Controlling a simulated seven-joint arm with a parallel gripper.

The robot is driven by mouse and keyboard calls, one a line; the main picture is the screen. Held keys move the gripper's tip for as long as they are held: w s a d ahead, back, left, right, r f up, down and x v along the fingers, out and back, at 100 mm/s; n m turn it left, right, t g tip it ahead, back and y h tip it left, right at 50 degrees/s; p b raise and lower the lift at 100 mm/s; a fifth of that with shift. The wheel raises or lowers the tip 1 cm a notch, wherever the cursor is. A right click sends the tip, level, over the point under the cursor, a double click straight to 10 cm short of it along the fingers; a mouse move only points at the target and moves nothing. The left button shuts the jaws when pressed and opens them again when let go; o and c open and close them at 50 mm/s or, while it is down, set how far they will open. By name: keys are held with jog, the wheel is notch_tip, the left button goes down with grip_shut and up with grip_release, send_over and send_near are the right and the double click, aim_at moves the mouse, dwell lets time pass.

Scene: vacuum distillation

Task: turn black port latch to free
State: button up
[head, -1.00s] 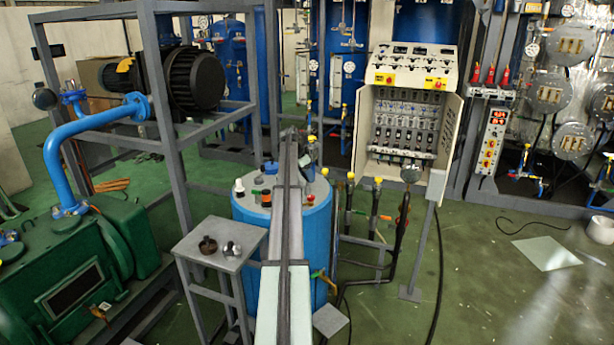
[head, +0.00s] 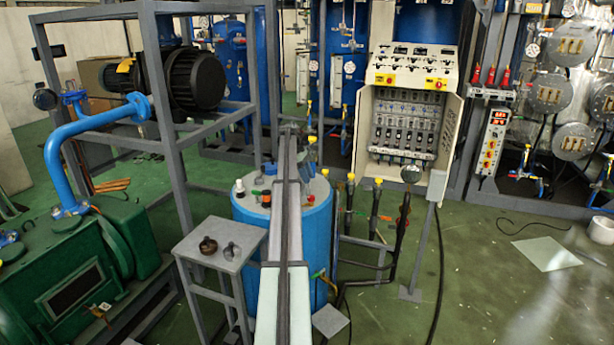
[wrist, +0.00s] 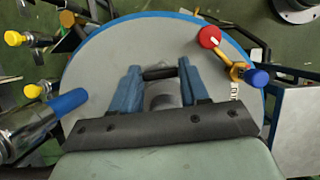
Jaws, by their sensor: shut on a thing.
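The blue tank (head: 250,232) stands at the middle of the head view, with its round grey top below my arm. In the wrist view my gripper (wrist: 158,76) has two blue fingers over this grey tank top (wrist: 105,65). The fingers are shut on a short black bar, which I take to be the black port latch (wrist: 158,73). A grey cylindrical port (wrist: 162,96) shows between the fingers, partly hidden by the dark gripper body. In the head view my arm hides most of the latch area.
A red-capped yellow valve with a blue end (wrist: 235,68) is right of my fingers. A blue-ended metal fitting (wrist: 50,112) is at left. A small grey table (head: 222,238) holds two dark fittings. Yellow-capped pipes (head: 350,180) stand right of the tank.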

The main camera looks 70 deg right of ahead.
jog(key=shift+m, duration=0.5)
jog(key=o, duration=1.1)
jog(key=shift+c, duration=0.2)
jog(key=v, duration=1.3)
jog(key=shift+d+r, duration=0.25)
jog(key=shift+r, duration=0.15)
jog(key=shift+w, duration=0.1)
